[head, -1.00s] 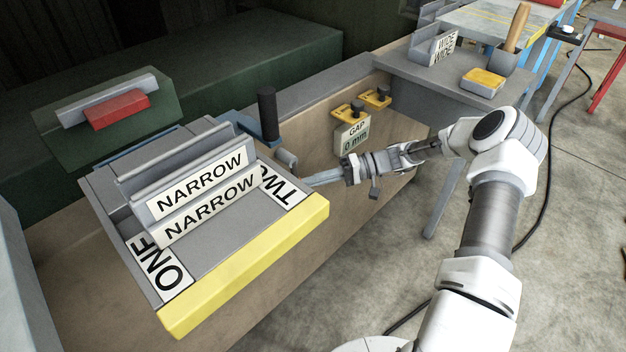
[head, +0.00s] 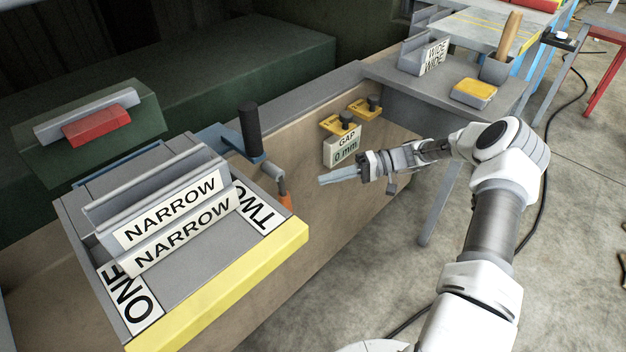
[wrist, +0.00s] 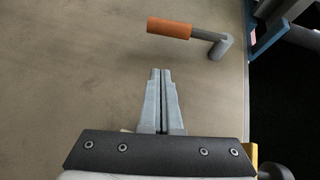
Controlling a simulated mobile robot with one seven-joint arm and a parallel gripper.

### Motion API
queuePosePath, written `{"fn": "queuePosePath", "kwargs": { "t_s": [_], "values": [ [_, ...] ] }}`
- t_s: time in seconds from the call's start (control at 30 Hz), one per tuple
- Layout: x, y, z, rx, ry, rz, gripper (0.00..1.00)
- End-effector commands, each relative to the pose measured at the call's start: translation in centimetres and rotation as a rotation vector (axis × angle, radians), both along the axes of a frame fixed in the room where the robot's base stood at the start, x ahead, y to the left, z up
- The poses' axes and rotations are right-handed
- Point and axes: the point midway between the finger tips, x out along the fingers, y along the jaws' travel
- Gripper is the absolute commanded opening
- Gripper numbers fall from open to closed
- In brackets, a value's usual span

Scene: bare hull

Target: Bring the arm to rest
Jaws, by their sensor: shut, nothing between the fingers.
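My gripper (head: 322,181) is shut and empty in the head view, its fingers pointing left in front of the bench's tan side panel (head: 310,235). In the wrist view my gripper (wrist: 160,72) shows both fingers pressed together, with nothing between them. A crank with an orange handle (wrist: 169,28) lies beyond the fingertips, apart from them. The same orange handle (head: 286,201) shows in the head view to the left of my gripper. My arm reaches in from the lower right, bent at the elbow.
A grey tray with a yellow front edge (head: 230,285) holds two NARROW plates (head: 180,230). A GAP gauge reading 0 mm (head: 343,150) hangs on the panel behind my gripper. A grey side table (head: 415,78) carries a WIDE holder (head: 424,55).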

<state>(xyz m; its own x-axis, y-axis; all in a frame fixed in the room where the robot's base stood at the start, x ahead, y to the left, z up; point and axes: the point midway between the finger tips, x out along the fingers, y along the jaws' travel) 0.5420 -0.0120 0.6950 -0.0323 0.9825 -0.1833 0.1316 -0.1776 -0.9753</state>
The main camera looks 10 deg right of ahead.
Motion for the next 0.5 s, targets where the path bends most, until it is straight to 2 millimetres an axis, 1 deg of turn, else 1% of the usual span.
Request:
{"fn": "queuePosePath", "kwargs": {
  "t_s": [0.03,0.1,0.2,0.33,0.5],
  "values": [
    [0.1,-1.2,0.2,0.000,0.000,-0.004,0.00],
    [0.1,-2.4,0.3,-0.001,0.002,-0.002,0.00],
    [0.2,-3.7,0.4,0.000,0.001,-0.001,0.00],
    [0.2,-4.6,0.4,0.000,0.001,-0.001,0.00],
    [0.2,-4.9,0.4,-0.002,0.003,0.000,0.00]
  ]
}}
